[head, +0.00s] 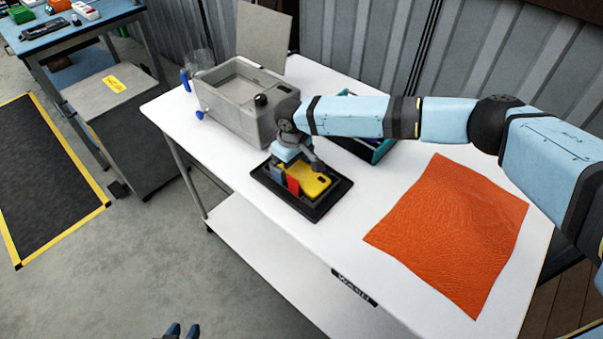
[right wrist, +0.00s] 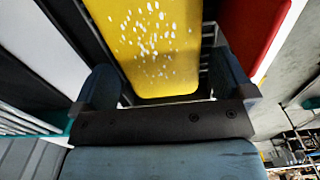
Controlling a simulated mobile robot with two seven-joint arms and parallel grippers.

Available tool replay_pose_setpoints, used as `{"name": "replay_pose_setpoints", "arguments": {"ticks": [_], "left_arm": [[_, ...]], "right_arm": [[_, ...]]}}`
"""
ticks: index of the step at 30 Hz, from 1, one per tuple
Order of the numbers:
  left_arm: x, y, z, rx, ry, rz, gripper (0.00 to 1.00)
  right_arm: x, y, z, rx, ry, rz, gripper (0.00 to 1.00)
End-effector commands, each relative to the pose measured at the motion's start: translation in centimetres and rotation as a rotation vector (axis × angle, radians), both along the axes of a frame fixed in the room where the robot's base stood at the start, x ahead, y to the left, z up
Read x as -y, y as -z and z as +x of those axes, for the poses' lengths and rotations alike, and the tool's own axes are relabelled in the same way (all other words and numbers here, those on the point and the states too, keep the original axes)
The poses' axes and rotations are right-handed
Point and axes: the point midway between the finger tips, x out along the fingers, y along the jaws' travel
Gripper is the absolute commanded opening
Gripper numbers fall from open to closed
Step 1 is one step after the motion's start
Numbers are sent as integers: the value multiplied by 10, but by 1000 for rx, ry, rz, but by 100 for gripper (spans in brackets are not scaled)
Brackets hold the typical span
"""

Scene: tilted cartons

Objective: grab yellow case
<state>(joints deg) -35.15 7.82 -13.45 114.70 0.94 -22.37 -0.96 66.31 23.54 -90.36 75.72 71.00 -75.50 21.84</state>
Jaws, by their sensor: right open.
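The yellow case (head: 308,182) lies in a black tray (head: 326,204) on the white table. My right gripper (head: 298,168) reaches down over it from behind. In the right wrist view the yellow case (right wrist: 150,45) has white specks on its face. Its near end lies between the two fingers of my right gripper (right wrist: 168,85), which are open, with a gap on each side. A red piece (head: 293,186) stands beside the case. Two blue fingertips of my left gripper (head: 182,331) show at the bottom edge of the head view, away from the table.
A grey tub (head: 232,110) with blue knobs stands behind the tray. A teal-edged box (head: 380,150) is partly hidden under my right arm. An orange cloth (head: 450,230) covers the right of the table (head: 240,200).

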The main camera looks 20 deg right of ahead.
Motion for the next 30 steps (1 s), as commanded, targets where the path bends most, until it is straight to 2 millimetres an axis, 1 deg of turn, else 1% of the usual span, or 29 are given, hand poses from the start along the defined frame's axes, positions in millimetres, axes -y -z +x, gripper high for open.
{"name": "replay_pose_setpoints", "arguments": {"ticks": [10, 21, 22, 23, 24, 26, 27, 28, 30], "left_arm": [[0, 1, 0, -2, -1, 1, 36], [0, -4, 0, -2, -1, 1, 36], [0, -4, 0, -2, -1, 1, 36], [0, -4, 0, -1, -1, 1, 36], [0, -4, 0, -1, -1, 1, 36], [0, -4, 0, 0, -1, 1, 36], [0, -4, 0, 0, 0, 0, 36], [0, -4, 0, 0, 0, 0, 36], [0, -4, 0, 0, 0, 0, 36]], "right_arm": [[0, 2, 0, 1, -1, 1, 100], [0, 4, 0, 1, -2, 1, 100], [-1, 5, 0, 1, -2, 0, 98], [-1, 5, 0, 1, -2, 0, 91], [-1, 5, 0, 1, -2, 0, 82], [0, 5, 0, 1, -2, 0, 68], [0, 5, 0, 1, -2, 0, 59], [0, 5, 0, 1, -2, 0, 55], [0, 5, 0, 1, -1, 0, 55]]}}
